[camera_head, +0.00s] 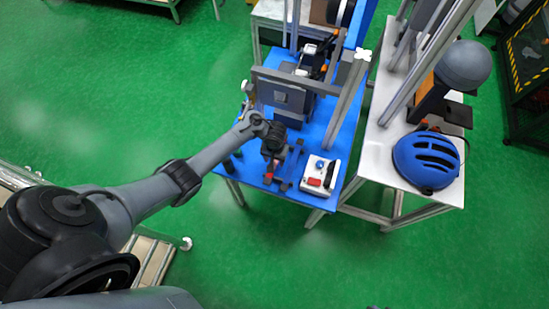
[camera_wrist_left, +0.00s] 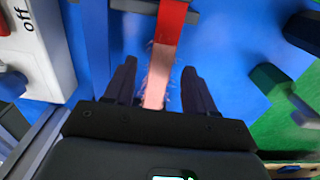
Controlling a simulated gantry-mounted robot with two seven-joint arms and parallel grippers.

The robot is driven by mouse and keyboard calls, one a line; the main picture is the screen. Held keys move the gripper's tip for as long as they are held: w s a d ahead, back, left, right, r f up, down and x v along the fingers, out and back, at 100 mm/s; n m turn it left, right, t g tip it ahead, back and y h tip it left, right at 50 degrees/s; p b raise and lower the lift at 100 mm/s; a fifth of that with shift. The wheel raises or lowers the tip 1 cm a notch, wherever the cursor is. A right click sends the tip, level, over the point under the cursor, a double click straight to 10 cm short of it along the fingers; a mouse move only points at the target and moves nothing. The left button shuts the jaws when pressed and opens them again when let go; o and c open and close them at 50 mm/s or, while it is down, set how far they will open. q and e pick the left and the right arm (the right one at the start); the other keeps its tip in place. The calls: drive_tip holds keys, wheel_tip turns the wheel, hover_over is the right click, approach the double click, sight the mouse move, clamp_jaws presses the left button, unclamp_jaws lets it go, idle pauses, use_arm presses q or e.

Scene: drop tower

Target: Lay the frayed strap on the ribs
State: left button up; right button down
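The frayed strap is a red band in the left wrist view (camera_wrist_left: 170,25), with a pale pink, fraying stretch nearer my gripper. A bit of red shows below my gripper in the head view (camera_head: 268,178). My left gripper (camera_wrist_left: 160,85) is open, with one dark finger on each side of the frayed stretch and a gap to both. In the head view my left gripper (camera_head: 271,150) is low over the front of the blue table. A dark grey bar (camera_wrist_left: 130,6), perhaps a rib, crosses by the strap's far part. My right gripper is not in view.
A white control box (camera_head: 320,175) with a red and a blue button stands right of my gripper on the blue table (camera_head: 345,125). Grey upright posts (camera_head: 347,100) rise behind. A blue helmet (camera_head: 426,160) lies on the white table at right.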

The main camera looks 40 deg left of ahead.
use_arm(q)
wheel_tip(320, 180, up, 11)
drive_tip(key=p, duration=0.7)
drive_tip(key=shift+f, duration=0.15)
